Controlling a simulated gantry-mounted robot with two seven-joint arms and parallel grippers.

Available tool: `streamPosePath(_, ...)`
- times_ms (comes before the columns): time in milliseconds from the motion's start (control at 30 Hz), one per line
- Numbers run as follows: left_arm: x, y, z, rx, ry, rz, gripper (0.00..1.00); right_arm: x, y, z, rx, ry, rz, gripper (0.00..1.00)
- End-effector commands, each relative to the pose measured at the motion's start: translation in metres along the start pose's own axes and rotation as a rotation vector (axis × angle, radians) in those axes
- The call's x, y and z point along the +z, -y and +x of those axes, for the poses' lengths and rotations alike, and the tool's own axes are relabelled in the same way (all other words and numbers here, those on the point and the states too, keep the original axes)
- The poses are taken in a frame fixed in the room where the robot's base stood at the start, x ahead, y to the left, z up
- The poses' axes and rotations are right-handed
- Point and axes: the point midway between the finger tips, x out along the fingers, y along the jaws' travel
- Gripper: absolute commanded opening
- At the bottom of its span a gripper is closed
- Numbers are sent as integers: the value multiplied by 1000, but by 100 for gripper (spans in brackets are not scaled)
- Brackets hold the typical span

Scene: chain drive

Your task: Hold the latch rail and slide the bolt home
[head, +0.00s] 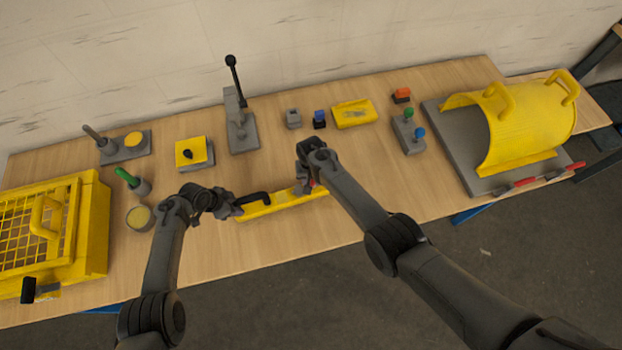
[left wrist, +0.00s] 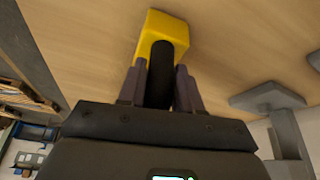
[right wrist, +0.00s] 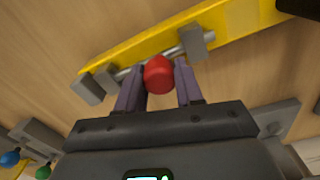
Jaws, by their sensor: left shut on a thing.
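The yellow latch rail (head: 285,203) lies on the bench near its front edge, with a black handle (head: 254,198) at its left end. My left gripper (head: 232,206) is shut on this handle, which stands between its fingers in the left wrist view (left wrist: 160,90). A grey bolt (right wrist: 130,71) with a red knob (right wrist: 158,75) runs along the rail between grey blocks. My right gripper (right wrist: 160,88) has its fingers on either side of the knob, with a slight gap showing at the right. In the head view my right arm hides most of the bolt.
A yellow mesh cage (head: 90,230) stands at the far left and a curved yellow guard (head: 530,125) at the right. A lever unit (head: 241,130), a yellow tray (head: 354,113) and a block with green and blue knobs (head: 408,134) stand behind the rail. Bare wood lies right of my right gripper.

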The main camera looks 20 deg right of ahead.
Motion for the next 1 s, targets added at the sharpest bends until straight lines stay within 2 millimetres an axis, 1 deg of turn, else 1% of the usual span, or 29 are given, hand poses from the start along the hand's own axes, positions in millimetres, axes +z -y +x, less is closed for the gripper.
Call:
streamPosePath(33, 1, 0, 0, 0, 1, -2, 0, 0, 0, 0, 0, 0, 0, 18)
streamPosePath(133, 1, 0, 0, 1, 1, -1, 0, 0, 0, 0, 0, -1, 0, 2)
streamPosePath(167, 1, 0, 0, 1, 1, -1, 0, 0, 0, 0, 0, -1, 0, 0)
streamPosePath(333, 0, 0, 0, 1, 1, -1, 0, 0, 0, 0, 0, -1, 0, 0)
streamPosePath(400, 1, 0, 0, 1, 1, -1, 0, -2, -4, 0, 0, -1, 1, 0)
streamPosePath(467, 1, 0, 0, 1, 1, -1, 0, -4, -11, 0, 0, -1, 2, 0)
streamPosePath(633, 1, 0, 0, 1, 1, -1, 0, -11, -40, 1, 2, -1, 5, 0)
streamPosePath(700, 1, 0, 0, 1, 1, -1, 0, -13, -47, 0, 2, -1, 4, 0)
streamPosePath(967, 2, 0, 0, -1, 3, -3, 0, -14, -50, 0, 3, -1, 3, 0)
streamPosePath(1000, 2, 1, 0, -1, 3, -3, 0, -14, -50, 0, 3, -1, 3, 38)
